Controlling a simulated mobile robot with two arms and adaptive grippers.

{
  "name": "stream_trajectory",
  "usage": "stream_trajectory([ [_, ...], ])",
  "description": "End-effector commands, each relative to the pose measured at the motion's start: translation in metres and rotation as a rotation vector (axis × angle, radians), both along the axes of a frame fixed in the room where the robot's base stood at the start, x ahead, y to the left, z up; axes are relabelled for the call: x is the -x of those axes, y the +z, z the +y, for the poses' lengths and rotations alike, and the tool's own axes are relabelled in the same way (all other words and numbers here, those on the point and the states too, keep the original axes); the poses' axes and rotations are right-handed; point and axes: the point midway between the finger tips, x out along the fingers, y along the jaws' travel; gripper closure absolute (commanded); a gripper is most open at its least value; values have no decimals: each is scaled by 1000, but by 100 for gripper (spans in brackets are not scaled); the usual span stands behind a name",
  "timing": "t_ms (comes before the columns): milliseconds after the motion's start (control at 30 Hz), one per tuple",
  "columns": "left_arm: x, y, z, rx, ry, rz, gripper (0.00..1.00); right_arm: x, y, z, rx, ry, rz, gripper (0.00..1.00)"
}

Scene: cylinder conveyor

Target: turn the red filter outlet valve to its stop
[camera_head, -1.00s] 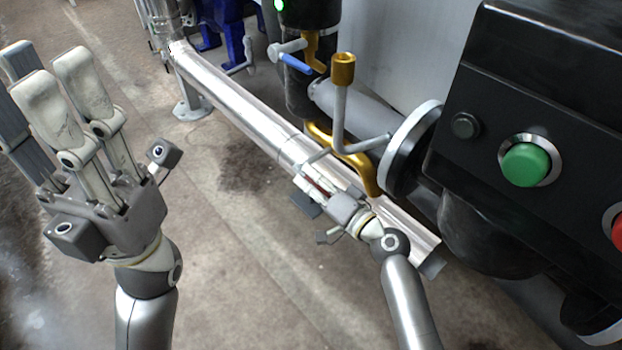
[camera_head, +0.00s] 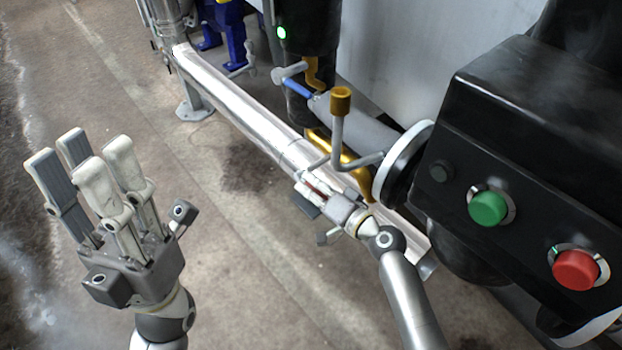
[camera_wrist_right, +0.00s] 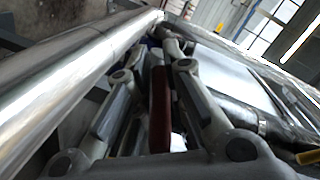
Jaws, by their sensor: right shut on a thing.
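The red valve handle (camera_wrist_right: 160,108) shows in the right wrist view as a long red bar between my fingers. In the head view only a thin red strip of it (camera_head: 317,187) shows between the fingers; the valve body is hidden. My right gripper (camera_head: 311,180) is shut on the red handle, beside the shiny metal pipe (camera_head: 235,100). My left gripper (camera_head: 92,160) is open and empty, fingers up, over the floor at the left and well apart from the pipe.
A grey crank with a brass-coloured knob (camera_head: 340,101) rises just above my right gripper. A black control box with a green button (camera_head: 487,208) and a red button (camera_head: 576,269) fills the right. A blue-handled valve (camera_head: 297,88) is farther back. The floor at left is clear.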

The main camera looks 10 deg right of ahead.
Motion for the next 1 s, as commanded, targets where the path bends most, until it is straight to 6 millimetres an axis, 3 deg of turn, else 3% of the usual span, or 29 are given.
stream_trajectory([
  [400, 1, -2, 0, 0, -1, 11, 70, -1, 1, -1, 6, -2, 3, 100],
  [433, 1, -2, 0, 0, -1, 11, 70, -1, 1, -1, 6, -2, 3, 84],
  [567, 1, -2, 0, 0, -1, 11, 70, -1, 1, -1, 5, -2, 3, 69],
  [767, 1, -1, 0, 0, 0, 10, 70, 8, 2, -7, 5, -3, 3, 64],
  [1000, 1, -1, 0, 0, -1, 10, 70, 45, 6, -33, 9, 0, 5, 64],
])
